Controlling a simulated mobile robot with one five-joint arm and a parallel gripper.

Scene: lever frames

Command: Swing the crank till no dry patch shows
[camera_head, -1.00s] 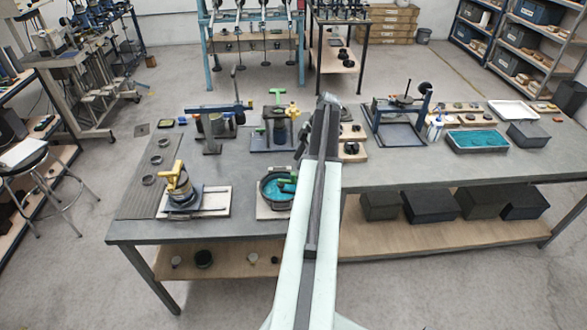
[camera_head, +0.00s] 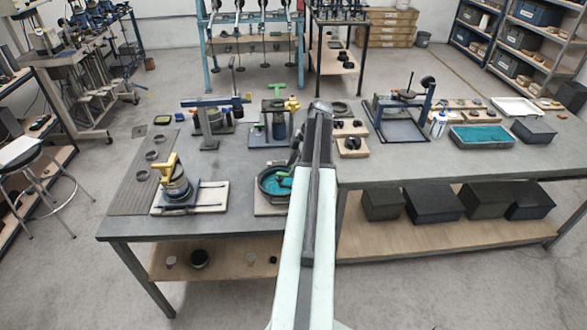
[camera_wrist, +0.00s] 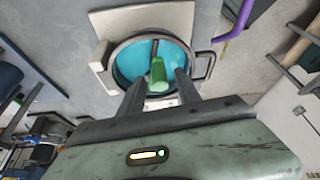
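A round dark pan (camera_head: 263,189) with teal-blue contents stands on a pale board on the bench, left of my arm. In the wrist view the same pan (camera_wrist: 113,67) has a side loop handle. A crank with a green grip (camera_wrist: 158,73) and a dark arm lies over the teal surface (camera_wrist: 133,62). My gripper (camera_wrist: 160,82) is open, its two dark fingers either side of the green grip in the picture. Gaps show beside the grip; I cannot tell the height between them. My arm hides part of the pan in the head view. No dry patch can be made out.
A yellow-handled device (camera_head: 175,185) stands left of the pan. A green-topped stand (camera_head: 278,120) and a blue-barred fixture (camera_head: 210,115) stand behind it. Small dark parts on boards (camera_head: 352,146) lie right of my arm. A purple bar (camera_wrist: 236,25) shows in the wrist view.

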